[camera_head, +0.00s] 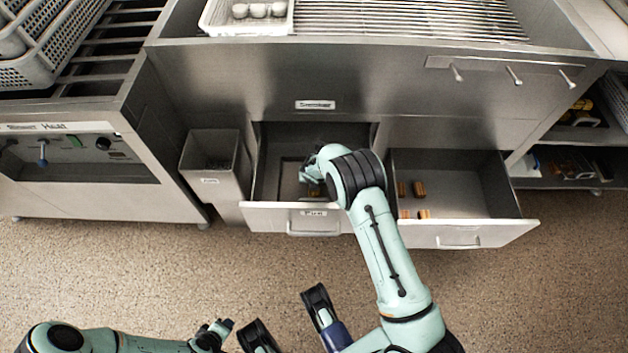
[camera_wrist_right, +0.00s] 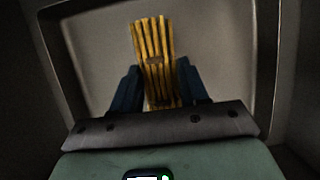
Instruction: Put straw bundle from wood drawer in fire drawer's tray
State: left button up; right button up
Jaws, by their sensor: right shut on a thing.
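My right gripper (camera_head: 312,184) is down inside the open drawer labelled Fire (camera_head: 268,140). In the right wrist view, the right gripper (camera_wrist_right: 155,90) is shut on a yellow straw bundle (camera_wrist_right: 152,42) with a brown band. The bundle is over the tray (camera_wrist_right: 222,50); I cannot tell whether it touches the tray floor. The right arm hides part of this drawer and tray in the head view. The wood drawer (camera_head: 455,165) stands open to the right, with several small brown bundles (camera_head: 419,188) in it. My left gripper (camera_head: 288,318) is open and empty near the bottom edge.
A grey bin (camera_head: 213,160) stands left of the fire drawer. A smoker cabinet with a grill rack (camera_head: 410,18) and a white basket (camera_head: 247,22) is above the drawers. A control unit (camera_head: 75,155) is at the left. The speckled floor in front is clear.

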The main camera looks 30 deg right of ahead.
jog(key=shift+f, duration=0.6)
pick_arm(q)
jog(key=shift+w+a+f, duration=0.15)
jog(key=shift+w, duration=0.1)
jog(key=shift+f, duration=0.1)
pick_arm(e)
jog(key=o, duration=1)
pick_arm(q)
jog(key=shift+s, duration=0.1)
pick_arm(e)
jog(key=shift+r, duration=0.2)
jog(key=p+v, duration=0.3)
jog(key=v, duration=0.8)
jog(key=shift+s+a+r, duration=0.1)
jog(key=shift+s+r, duration=0.05)
jog(key=shift+r, duration=0.2)
pick_arm(q)
jog(key=s+d+r+g, duration=0.1)
jog(key=s+d+r, duration=0.2)
jog(key=s+r, duration=0.1)
jog(key=shift+s+g+h, duration=0.3)
jog(key=shift+s+h, duration=0.1)
jog(key=shift+s, duration=0.25)
